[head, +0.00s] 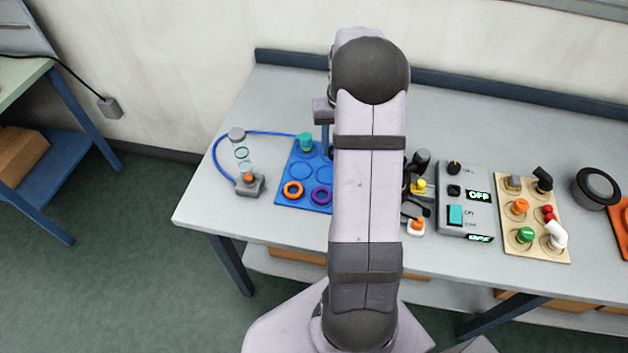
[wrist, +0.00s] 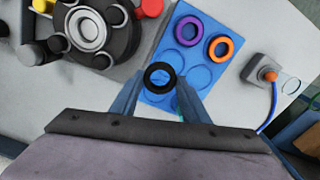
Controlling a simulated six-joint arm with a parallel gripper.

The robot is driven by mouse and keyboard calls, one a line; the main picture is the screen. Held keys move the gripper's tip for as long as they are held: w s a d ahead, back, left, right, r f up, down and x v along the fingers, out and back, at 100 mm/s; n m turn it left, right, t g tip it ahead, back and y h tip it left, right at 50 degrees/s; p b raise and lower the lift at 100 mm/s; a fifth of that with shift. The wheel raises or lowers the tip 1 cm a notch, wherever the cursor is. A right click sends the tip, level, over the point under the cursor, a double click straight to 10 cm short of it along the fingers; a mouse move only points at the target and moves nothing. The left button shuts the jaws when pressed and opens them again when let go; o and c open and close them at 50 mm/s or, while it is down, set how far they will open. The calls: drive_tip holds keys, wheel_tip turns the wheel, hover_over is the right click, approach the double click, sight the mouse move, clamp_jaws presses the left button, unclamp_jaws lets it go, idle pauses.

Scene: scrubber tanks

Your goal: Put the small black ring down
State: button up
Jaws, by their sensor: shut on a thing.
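The small black ring (wrist: 159,76) shows in the wrist view between the fingertips of my gripper (wrist: 160,84). My gripper is shut on it, above the blue mat (wrist: 160,98) with its round marked spots. How high the ring is above the mat I cannot tell. In the head view my arm hides the ring and most of my gripper. The blue mat also shows there (head: 284,197), partly behind my arm. An orange ring (head: 293,190) and a purple ring (head: 321,195) lie on the mat's near spots, and a teal piece (head: 305,142) stands at its far left corner.
A clear tube stand with an orange knob (head: 249,184) and a blue hose is left of the mat. A dark round fixture (wrist: 92,32) is beside the mat in the wrist view. A grey switch box (head: 465,202) and a wooden board of fittings (head: 529,250) are further right.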

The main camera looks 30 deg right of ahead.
sight(327, 175)
drive_tip(key=shift+w+a+r+m+b, duration=0.3)
drive_tip(key=shift+w+a+r+m, duration=0.6)
drive_tip(key=shift+m, duration=0.2)
drive_tip(key=shift+s+a+m, duration=0.25)
drive_tip(key=shift+s+m, duration=0.1)
drive_tip(key=shift+m, duration=0.25)
drive_tip(key=shift+f+p, duration=1.5)
drive_tip(key=shift+f, duration=3.5)
drive_tip(key=shift+f, duration=0.2)
drive_tip(key=o, duration=1.2)
drive_tip(key=shift+c, duration=0.2)
